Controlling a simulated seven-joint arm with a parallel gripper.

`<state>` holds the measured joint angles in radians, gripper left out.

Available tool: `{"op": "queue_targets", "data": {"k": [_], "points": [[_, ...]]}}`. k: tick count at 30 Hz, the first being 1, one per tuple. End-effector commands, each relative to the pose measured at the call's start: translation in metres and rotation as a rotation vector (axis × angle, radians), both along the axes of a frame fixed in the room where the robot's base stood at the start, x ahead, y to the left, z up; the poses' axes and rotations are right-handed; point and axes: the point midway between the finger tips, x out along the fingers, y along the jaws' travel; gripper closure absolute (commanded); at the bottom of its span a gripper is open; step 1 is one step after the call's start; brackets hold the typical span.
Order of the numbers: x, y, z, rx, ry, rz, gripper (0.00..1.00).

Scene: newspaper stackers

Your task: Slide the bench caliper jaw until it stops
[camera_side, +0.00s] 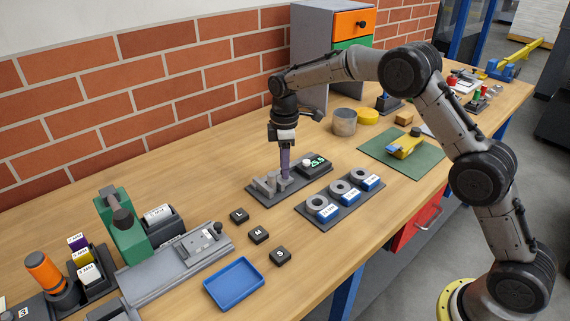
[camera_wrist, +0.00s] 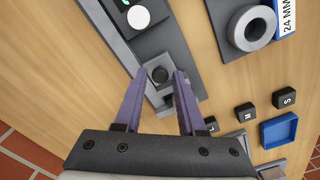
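The bench caliper (camera_side: 270,184) stands on a dark base near the middle of the bench, with grey upright jaws at its left end. Its green display (camera_side: 319,161) reads about 25.5. In the side view, my gripper (camera_side: 285,177) hides part of the jaw.
A tray of three labelled rings (camera_side: 341,188) lies close to the right of the caliper. Letter blocks L (camera_side: 239,215), M (camera_side: 259,235) and S (camera_side: 280,256) and a blue tray (camera_side: 234,284) are in front. A brick wall (camera_side: 150,90) runs behind.

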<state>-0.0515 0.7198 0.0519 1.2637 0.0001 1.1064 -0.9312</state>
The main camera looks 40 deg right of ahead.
Motion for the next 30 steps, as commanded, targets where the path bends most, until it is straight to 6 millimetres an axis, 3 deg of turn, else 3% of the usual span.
{"op": "queue_targets", "data": {"k": [8,24,30], "points": [[0.001,0.000,0.008,0.000,-0.004,0.000,0.60],[0.001,0.000,0.112,0.000,-0.005,0.000,0.60],[0.000,0.000,0.133,-0.001,-0.001,0.000,0.60]]}}
